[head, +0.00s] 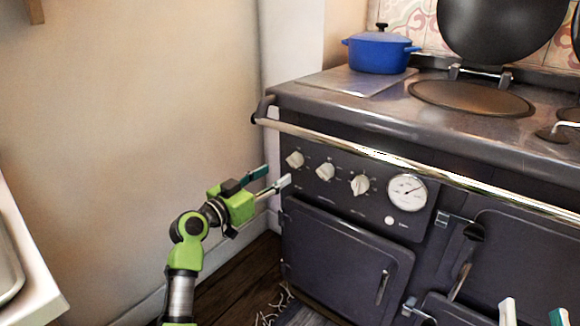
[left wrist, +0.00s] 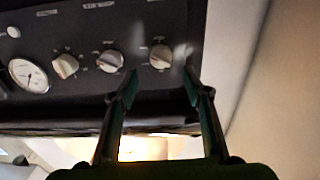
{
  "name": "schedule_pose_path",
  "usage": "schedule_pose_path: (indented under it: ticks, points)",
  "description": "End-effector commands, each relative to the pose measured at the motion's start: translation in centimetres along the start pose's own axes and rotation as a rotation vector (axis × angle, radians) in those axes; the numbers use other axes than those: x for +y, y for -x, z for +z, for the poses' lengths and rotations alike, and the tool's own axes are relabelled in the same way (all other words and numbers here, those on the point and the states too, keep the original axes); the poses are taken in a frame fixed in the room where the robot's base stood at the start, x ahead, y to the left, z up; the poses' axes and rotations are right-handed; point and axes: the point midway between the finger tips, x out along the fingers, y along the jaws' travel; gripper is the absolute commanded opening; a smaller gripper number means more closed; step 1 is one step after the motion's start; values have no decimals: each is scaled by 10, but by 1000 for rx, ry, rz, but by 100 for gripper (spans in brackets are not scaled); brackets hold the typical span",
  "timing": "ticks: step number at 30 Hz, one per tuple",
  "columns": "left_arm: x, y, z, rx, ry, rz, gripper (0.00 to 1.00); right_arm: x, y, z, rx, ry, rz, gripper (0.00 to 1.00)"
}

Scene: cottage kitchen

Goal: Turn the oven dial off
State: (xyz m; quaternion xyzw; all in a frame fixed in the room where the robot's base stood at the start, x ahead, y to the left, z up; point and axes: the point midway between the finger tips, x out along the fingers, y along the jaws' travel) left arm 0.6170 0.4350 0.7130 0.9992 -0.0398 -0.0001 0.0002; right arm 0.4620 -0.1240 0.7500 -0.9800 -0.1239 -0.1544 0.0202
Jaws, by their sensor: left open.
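Three pale dials sit in a row on the dark oven panel: a left dial (head: 295,159), a middle dial (head: 325,171) and a right dial (head: 360,185). The labels are too small to read. My left gripper (head: 275,177) is open just in front of and slightly below the left dial. In the left wrist view, which is upside down, that dial (left wrist: 160,56) lies between and beyond the two fingertips (left wrist: 160,78), with nothing held. My right gripper (head: 533,313) shows only its two spread fingertips at the bottom right edge; it looks open and empty.
A round white gauge (head: 406,192) is right of the dials. A metal rail (head: 400,160) runs along the stove front above them. Oven doors (head: 345,260) lie below. A blue pot (head: 378,52) stands on the stove top. The wall (head: 150,130) is left; a white counter (head: 30,265) is near left.

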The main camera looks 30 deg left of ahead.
Motion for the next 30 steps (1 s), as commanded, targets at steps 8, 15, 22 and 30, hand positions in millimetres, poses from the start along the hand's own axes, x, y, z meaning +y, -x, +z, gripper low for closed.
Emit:
schedule_pose_path:
  ticks: [8,15,22,30]
  points:
    - [0,-50,0,3,3,0,44,-4,2,-32,157,-6,-8,40]
    - [0,-75,0,1,2,-1,44,-6,6,-53,260,-11,-12,40]
    - [0,-80,0,-1,0,-1,44,-7,8,-59,285,-11,-13,40]
    - [0,-80,0,0,0,-1,16,-7,8,-59,284,-12,-13,40]
